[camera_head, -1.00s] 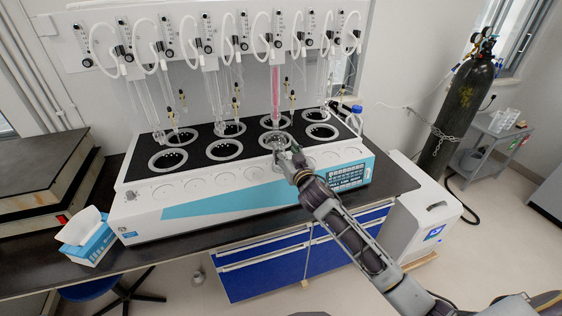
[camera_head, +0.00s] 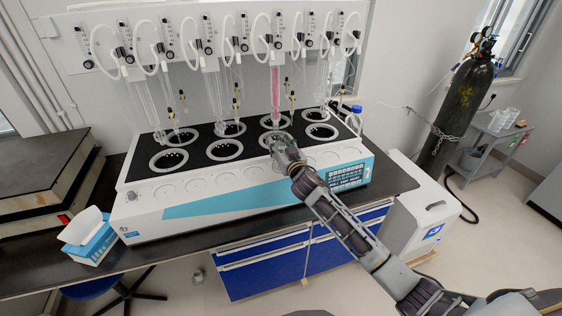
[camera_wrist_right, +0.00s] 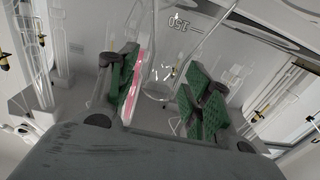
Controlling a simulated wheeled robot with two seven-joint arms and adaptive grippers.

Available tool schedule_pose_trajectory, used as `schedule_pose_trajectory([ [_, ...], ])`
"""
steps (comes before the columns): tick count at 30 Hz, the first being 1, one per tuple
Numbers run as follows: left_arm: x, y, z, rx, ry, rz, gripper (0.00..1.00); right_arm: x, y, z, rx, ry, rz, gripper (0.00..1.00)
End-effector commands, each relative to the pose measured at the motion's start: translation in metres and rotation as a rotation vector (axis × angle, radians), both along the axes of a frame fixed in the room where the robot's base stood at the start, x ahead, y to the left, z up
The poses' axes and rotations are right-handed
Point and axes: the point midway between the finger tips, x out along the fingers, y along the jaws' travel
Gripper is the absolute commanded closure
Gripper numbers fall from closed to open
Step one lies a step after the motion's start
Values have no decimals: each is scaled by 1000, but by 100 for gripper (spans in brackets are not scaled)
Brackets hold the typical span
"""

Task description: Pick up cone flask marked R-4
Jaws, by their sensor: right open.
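A clear glass flask with a "150" mark shows in the right wrist view (camera_wrist_right: 168,50). Its neck and edges are faint, and no R-4 label can be read. My right gripper (camera_wrist_right: 160,92) has its two green-padded fingers spread apart, with the clear glass seen between and beyond them. I cannot tell whether the pads touch it. My left gripper is out of view.
Several wells, glass tubes and hoses line the distiller, with a pink column (camera_head: 275,88) just behind my right gripper. A wash bottle (camera_head: 355,118) stands at right. A tissue box (camera_head: 90,238) sits at the bench's left. A gas cylinder (camera_head: 458,115) stands far right.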

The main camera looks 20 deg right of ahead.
Motion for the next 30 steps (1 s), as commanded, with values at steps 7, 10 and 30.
schedule_pose_trajectory([
  [7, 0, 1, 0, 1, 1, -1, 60, 0, 0, 0, 0, 0, 0, 50],
  [10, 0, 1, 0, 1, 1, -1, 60, 0, 0, 0, 0, 0, 0, 58],
  [30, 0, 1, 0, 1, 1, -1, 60, 0, 0, 1, 0, -1, 0, 100],
])
